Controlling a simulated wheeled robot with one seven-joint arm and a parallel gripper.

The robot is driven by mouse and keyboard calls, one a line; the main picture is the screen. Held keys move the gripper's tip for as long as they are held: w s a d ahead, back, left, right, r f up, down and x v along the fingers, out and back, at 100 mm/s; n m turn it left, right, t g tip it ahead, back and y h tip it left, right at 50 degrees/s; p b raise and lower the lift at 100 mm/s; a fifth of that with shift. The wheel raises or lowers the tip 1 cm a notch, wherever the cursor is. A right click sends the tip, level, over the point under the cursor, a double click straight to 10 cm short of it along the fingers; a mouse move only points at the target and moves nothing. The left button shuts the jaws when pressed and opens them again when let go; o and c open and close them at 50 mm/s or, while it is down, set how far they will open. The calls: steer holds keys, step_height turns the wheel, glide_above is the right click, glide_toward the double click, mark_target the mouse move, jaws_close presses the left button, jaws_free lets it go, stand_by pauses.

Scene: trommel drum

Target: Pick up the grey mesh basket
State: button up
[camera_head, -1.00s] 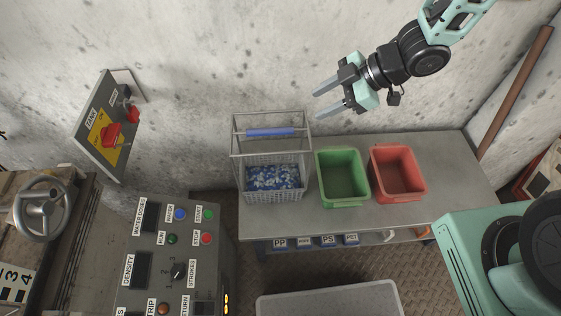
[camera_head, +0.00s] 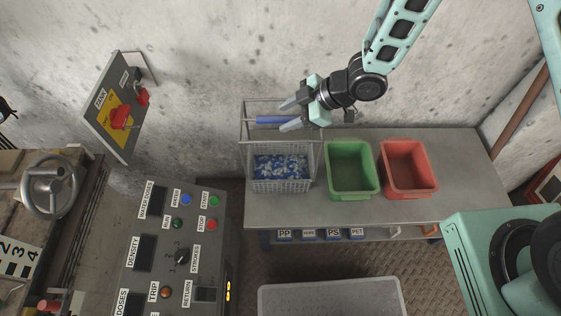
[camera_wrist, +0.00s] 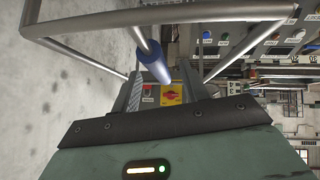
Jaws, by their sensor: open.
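The grey mesh basket (camera_head: 282,184) stands on the left end of the grey bench and holds blue and white flakes. A wire frame rises from it, with a blue handle grip (camera_head: 277,120) across the top. My gripper (camera_head: 286,115) is open at the right part of this blue grip, its fingertips pointing left. In the wrist view the blue grip (camera_wrist: 153,60) shows just ahead of the gripper body, with the frame's metal bars around it. I cannot tell whether the fingers touch the grip.
A green bin (camera_head: 351,170) and a red bin (camera_head: 408,168) stand on the bench (camera_head: 300,212) to the right of the basket. A control panel (camera_head: 176,245) is at the front left. A grey wall is behind. A light grey tray (camera_head: 330,298) lies in front.

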steer(key=shift+x, duration=1.5)
jaws_close()
steer(key=shift+r, duration=0.1)
step_height(320, 180, up, 10)
steer(key=shift+p, duration=0.7)
steer(key=shift+r+p, duration=3)
steer(key=shift+p, duration=0.05)
